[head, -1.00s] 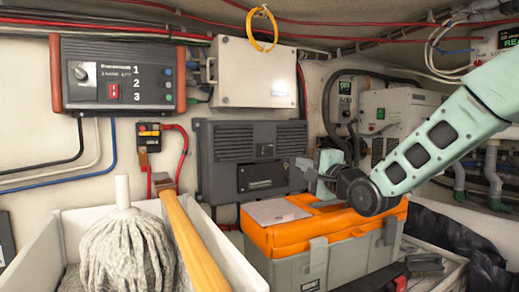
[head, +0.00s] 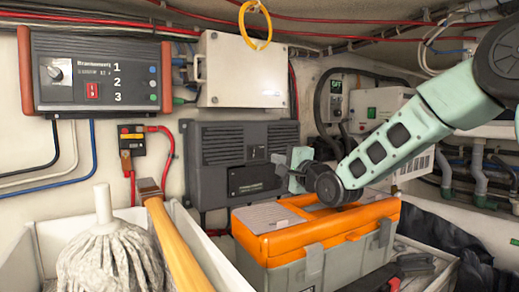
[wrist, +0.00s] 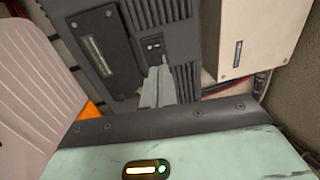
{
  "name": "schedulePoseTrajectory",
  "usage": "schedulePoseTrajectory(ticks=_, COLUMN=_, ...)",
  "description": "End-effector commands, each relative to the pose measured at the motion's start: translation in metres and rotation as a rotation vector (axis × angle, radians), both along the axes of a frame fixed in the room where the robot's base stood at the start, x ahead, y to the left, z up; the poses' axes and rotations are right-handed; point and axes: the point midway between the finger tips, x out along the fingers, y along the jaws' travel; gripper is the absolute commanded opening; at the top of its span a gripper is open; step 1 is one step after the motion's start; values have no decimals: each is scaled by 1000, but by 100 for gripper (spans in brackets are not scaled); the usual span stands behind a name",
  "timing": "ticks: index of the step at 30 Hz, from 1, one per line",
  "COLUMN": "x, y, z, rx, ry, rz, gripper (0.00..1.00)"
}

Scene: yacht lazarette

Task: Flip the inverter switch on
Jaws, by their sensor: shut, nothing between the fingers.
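A dark grey finned unit (head: 240,160), which looks like the inverter, is mounted on the wall behind the toolbox. In the wrist view, its face (wrist: 185,35) carries a small dark switch (wrist: 152,45) with pale marks between the fins and a label plate. Whether the switch is on or off is too small to tell. My gripper (head: 277,170) is in front of the unit's right part. Its fingers (wrist: 157,86) are together and empty, and in the wrist view their tips appear just below the switch. I cannot tell whether they touch the unit.
An orange-lidded toolbox (head: 290,242) stands below my gripper. A white bin (head: 205,243) with a mop (head: 110,245) and wooden handle is at left. A red-ended box (head: 95,73) with a red switch, a cream box (head: 243,70) and a yellow ring (head: 255,28) are above.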

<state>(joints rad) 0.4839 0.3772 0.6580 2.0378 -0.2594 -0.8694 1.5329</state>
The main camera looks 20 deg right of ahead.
Motion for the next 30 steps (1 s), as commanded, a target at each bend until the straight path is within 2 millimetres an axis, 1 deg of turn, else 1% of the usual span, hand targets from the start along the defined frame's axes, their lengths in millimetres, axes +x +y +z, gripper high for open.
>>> schedulePoseTrajectory(ticks=1, x=11, y=5, z=5, rx=3, ry=2, rz=2, gripper=0)
schedulePoseTrajectory(ticks=3, x=25, y=9, z=7, rx=3, ry=1, rz=2, gripper=0)
schedulePoseTrajectory(ticks=9, x=62, y=21, z=12, rx=1, ry=2, rz=1, gripper=0)
schedulePoseTrajectory(ticks=15, x=85, y=28, z=14, rx=1, ry=1, rz=0, gripper=0)
schedulePoseTrajectory(ticks=21, x=94, y=31, z=13, rx=-1, ry=1, rz=0, gripper=0)
schedulePoseTrajectory(ticks=30, x=94, y=30, z=12, rx=-1, ry=0, rz=0, gripper=0)
